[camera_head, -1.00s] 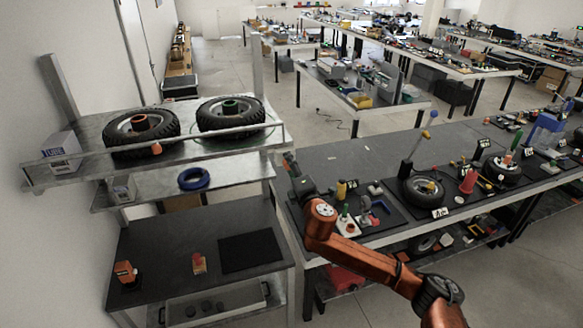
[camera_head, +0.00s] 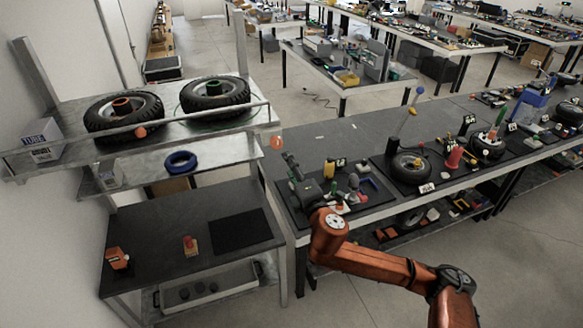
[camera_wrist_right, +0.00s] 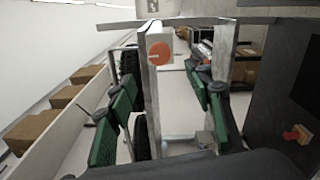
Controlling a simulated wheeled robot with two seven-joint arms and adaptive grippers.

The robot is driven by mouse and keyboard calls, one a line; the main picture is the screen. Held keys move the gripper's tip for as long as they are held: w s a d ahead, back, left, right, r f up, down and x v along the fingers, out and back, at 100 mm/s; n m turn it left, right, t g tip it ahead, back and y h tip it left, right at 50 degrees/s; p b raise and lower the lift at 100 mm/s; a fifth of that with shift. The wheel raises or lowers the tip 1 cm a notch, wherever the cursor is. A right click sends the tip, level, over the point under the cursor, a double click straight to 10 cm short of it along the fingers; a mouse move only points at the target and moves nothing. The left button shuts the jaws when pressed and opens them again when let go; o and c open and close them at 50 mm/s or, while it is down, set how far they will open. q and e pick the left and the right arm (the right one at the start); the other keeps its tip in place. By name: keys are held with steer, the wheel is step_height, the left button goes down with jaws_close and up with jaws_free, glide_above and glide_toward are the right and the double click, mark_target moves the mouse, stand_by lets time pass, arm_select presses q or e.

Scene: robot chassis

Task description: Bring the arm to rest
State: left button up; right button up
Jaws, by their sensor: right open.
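My right arm, orange with dark joints, comes in from the lower right of the head view. Its dark gripper (camera_head: 290,160) is over the left end of the long workbench (camera_head: 345,140), just right of the shelf rack's front corner. In the right wrist view the gripper (camera_wrist_right: 160,80) has its two green-padded fingers spread wide, with nothing held between them. A grey upright post of the rack with an orange round end (camera_wrist_right: 160,52) shows in the gap beyond. My left gripper is not in view.
The metal rack on the left bears two wheels (camera_head: 124,113) (camera_head: 214,95), a blue ring (camera_head: 181,162) and a box (camera_head: 42,141). Its lower top holds a red-and-yellow button (camera_head: 190,245) and a black mat (camera_head: 240,231). The bench carries tools and tyres. Open floor lies front right.

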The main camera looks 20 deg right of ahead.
stand_by(0.3)
